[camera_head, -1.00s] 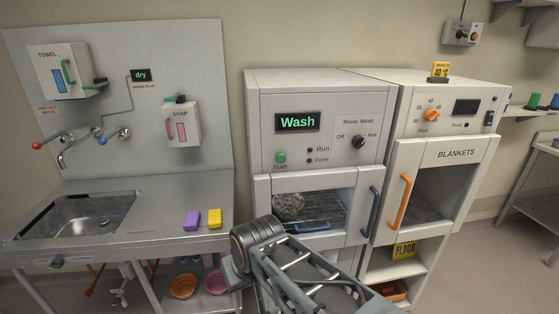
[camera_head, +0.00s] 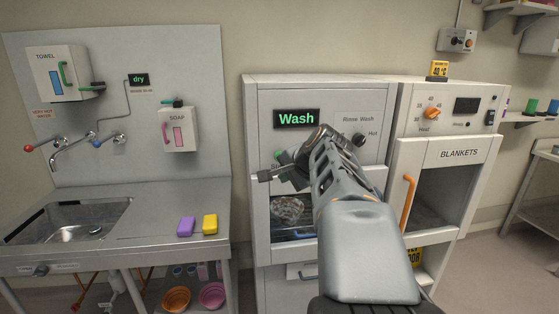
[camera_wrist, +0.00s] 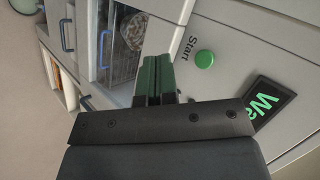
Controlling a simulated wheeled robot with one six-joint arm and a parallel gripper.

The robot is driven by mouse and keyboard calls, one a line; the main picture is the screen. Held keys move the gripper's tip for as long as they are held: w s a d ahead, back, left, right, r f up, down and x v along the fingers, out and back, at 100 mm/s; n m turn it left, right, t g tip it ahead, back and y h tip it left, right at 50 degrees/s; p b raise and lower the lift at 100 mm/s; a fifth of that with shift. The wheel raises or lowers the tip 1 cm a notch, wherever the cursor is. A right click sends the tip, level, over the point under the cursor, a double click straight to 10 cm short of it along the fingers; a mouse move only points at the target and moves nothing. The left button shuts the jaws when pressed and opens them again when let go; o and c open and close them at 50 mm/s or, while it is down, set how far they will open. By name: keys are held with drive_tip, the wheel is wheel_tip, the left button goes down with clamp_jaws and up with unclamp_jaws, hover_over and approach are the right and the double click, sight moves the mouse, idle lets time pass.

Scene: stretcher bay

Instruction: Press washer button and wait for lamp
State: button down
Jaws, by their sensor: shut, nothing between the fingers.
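The washer (camera_head: 345,92) has a black display (camera_head: 297,119) reading "Wash" in green. Its green Start button (camera_head: 278,154) is partly covered by my gripper in the head view. The wrist view shows the round Start button (camera_wrist: 205,58) clearly, with the "Start" label beside it. My gripper (camera_wrist: 158,62) is shut and empty, its dark green fingers together. In the wrist view the fingertips appear left of the button, with a gap in the picture; contact is not visible. The Run and Done lamps are hidden behind my arm in the head view.
The blanket cabinet (camera_head: 450,125) with an orange handle (camera_head: 407,204) stands at right. At left are a sink (camera_head: 70,220), a purple block (camera_head: 186,226) and a yellow block (camera_head: 210,223).

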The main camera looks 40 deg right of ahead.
drive_tip(key=w+d+p, duration=0.3)
drive_tip(key=w+p, duration=0.1)
drive_tip(key=w, duration=0.4)
drive_tip(key=shift+d, duration=0.4)
drive_tip(key=shift+w+d, duration=0.1)
drive_tip(key=shift+w, duration=0.05)
idle(2.1)
drive_tip(key=shift+w+d, duration=0.1)
drive_tip(key=shift+w, duration=0.1)
drive_tip(key=shift+w+d+p, duration=0.3)
drive_tip(key=shift+w+p, duration=0.4)
idle(1.1)
drive_tip(key=shift+s, duration=0.15)
drive_tip(key=shift+s+a+b, duration=0.25)
drive_tip(key=shift+s+b, duration=0.1)
drive_tip(key=shift+s, duration=0.15)
drive_tip(key=shift+s+a+b, duration=0.25)
drive_tip(key=shift+s+b, duration=0.1)
drive_tip(key=shift+s, duration=0.1)
